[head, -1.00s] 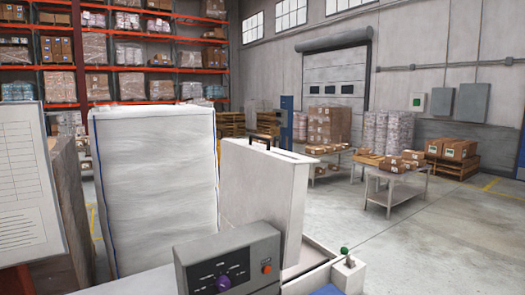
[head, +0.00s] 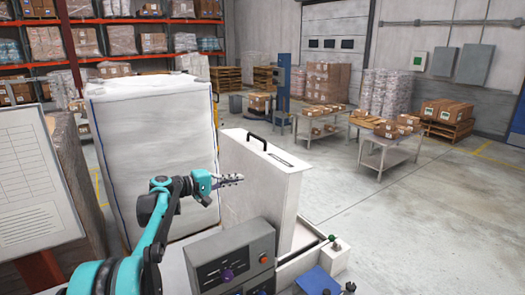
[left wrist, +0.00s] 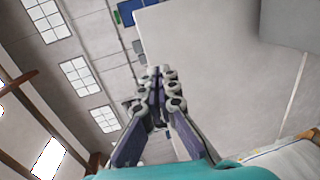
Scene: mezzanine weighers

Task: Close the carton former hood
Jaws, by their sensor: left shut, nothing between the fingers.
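The carton former hood (head: 268,195) is a pale upright box-like panel with a black handle (head: 257,141) on its top edge. It stands raised above the machine's low white frame (head: 310,255), behind the grey control box (head: 228,262). My left gripper (head: 240,178) is shut and empty, at the left of the hood's broad face and below handle height. Whether it touches the hood I cannot tell. In the left wrist view the shut fingers (left wrist: 160,76) point up, with a large pale surface, apparently the hood (left wrist: 215,75), beyond them. My right gripper is out of view.
A tall white wrapped stack (head: 150,150) stands close behind my left arm. A paper sheet on a board (head: 35,190) is at the left. A green knob (head: 332,238) stands on the machine's right corner. Open floor (head: 430,230) lies to the right.

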